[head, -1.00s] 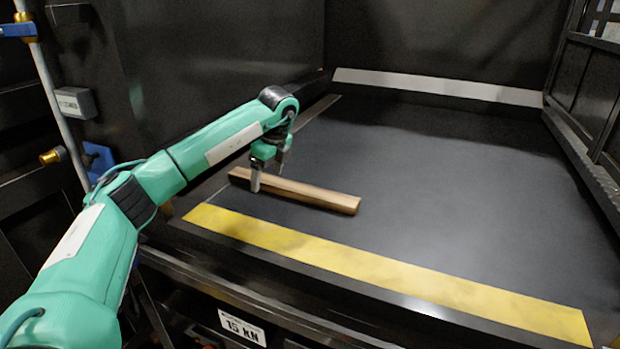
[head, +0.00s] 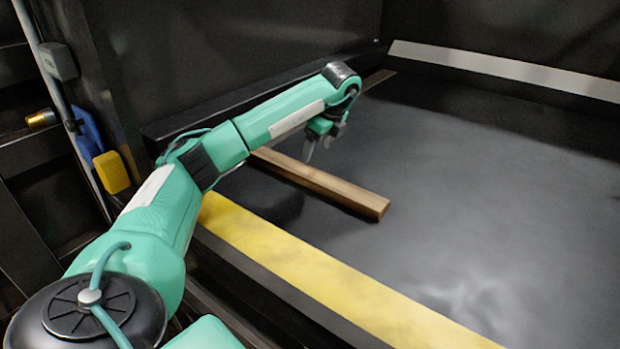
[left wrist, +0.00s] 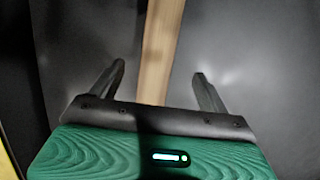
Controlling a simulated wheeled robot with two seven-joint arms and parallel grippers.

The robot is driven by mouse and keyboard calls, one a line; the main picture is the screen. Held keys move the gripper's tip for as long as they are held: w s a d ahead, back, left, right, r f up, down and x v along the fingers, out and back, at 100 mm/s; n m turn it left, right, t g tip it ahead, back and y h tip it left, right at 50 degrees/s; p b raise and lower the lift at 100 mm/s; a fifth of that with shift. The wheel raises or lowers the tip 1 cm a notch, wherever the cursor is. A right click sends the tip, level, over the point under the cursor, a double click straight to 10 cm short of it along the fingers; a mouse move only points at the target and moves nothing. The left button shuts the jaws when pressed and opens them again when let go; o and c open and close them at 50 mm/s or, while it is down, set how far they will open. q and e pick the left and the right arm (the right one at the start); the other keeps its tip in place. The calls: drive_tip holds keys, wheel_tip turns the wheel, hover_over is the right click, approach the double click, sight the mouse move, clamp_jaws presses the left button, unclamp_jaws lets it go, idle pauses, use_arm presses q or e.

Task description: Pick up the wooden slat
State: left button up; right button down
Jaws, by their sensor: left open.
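The wooden slat (head: 335,186) is a long brown bar lying flat on the dark compactor floor. Its near end points right in the head view, and its far left part is hidden behind my left arm. My left gripper (head: 318,150) hangs at the slat's far side in the head view, fingers pointing down. In the left wrist view, the slat (left wrist: 161,50) runs between the two open fingers of my left gripper (left wrist: 159,80), with a gap on each side. The gripper does not hold it. My right gripper is not in view.
A yellow strip (head: 320,270) marks the floor's front edge. A pale strip (head: 500,70) runs along the back wall. Dark walls stand at the back and left. A yellow block (head: 112,172) and a pipe are at far left. The floor right of the slat is clear.

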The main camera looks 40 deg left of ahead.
use_arm(q)
hover_over(310, 172)
drive_tip(key=d, duration=0.2)
wheel_tip(310, 172, down, 4)
drive_tip(key=shift+w+a+f+p, duration=0.1)
drive_tip(key=shift+w+p, duration=0.05)
drive_tip(key=shift+p, duration=0.25)
drive_tip(key=shift+a+f+p, duration=0.2)
drive_tip(key=shift+f+p, duration=0.25)
drive_tip(key=shift+p, duration=0.1)
drive_tip(key=p+x, duration=0.1)
drive_tip(key=x, duration=0.2)
drive_tip(key=shift+s+f+p, duration=0.2)
drive_tip(key=shift+p, duration=0.1)
drive_tip(key=shift+a+f, duration=0.15)
drive_tip(key=shift+f, duration=0.25)
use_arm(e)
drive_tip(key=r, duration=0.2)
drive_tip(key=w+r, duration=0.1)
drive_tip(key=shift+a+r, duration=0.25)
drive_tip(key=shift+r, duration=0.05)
use_arm(q)
drive_tip(key=shift+c, duration=0.2)
drive_tip(key=c, duration=1.4)
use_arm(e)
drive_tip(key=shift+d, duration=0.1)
